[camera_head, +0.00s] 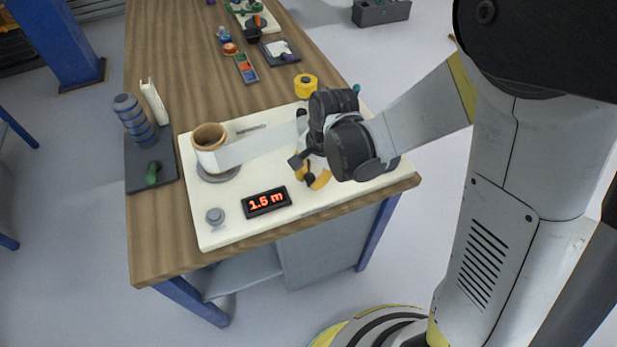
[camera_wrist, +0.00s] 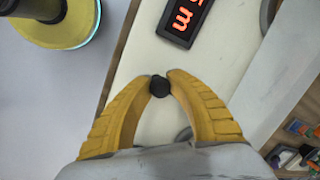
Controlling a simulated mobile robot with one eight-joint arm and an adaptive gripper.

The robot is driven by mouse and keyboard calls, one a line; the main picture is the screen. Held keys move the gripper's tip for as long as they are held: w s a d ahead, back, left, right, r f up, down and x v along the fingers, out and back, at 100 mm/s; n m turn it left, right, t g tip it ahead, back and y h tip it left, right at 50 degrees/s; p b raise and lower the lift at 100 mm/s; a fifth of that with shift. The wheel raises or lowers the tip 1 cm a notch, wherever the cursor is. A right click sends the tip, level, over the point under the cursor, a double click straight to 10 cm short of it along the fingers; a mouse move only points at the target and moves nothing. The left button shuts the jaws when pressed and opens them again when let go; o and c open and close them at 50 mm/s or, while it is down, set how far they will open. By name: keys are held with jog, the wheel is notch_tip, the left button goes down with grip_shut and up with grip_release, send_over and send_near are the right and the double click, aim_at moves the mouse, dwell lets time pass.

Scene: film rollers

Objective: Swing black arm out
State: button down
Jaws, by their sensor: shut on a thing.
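In the head view, a cream board (camera_head: 225,228) on the table carries a cardboard-cored roll (camera_head: 208,137). A pale film strip (camera_head: 255,148) stretches right from the roll until my wrist covers it. My gripper (camera_head: 312,184) points down over the board's right part. In the wrist view, the yellow fingertips of my gripper (camera_wrist: 160,82) are closed on a small black round piece (camera_wrist: 160,87), seemingly the end of the black arm. The rest of that arm is hidden behind my gripper. The film strip (camera_wrist: 272,75) also shows right of the fingers.
A red "1.5 m" display (camera_head: 266,202) sits on the board left of my gripper, with a grey knob (camera_head: 215,216) farther left. A yellow roll (camera_head: 306,85) stands behind my wrist.

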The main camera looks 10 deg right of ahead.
jog(key=n, duration=0.1)
jog(key=d+n, duration=0.1)
jog(key=shift+w+d+n, duration=0.1)
jog(key=shift+d+n, duration=0.2)
jog(key=shift+w+d+n+g+b, duration=0.25)
jog(key=shift+d+n, duration=0.3)
jog(key=shift+n, duration=0.45)
jog(key=shift+w+d+n+g+b, duration=0.15)
jog(key=shift+w+d+n+g, duration=0.25)
jog(key=shift+n, duration=0.6)
jog(key=shift+s+d, duration=0.15)
jog(key=c, duration=1.2)
grip_release()
jog(key=shift+o, duration=0.2)
jog(key=shift+r, duration=0.1)
notch_tip(320, 180, up, 12)
jog(key=d, duration=0.2)
jog(key=shift+d+f, duration=0.15)
jog(key=shift+f, duration=0.05)
jog(key=shift+s, duration=0.1)
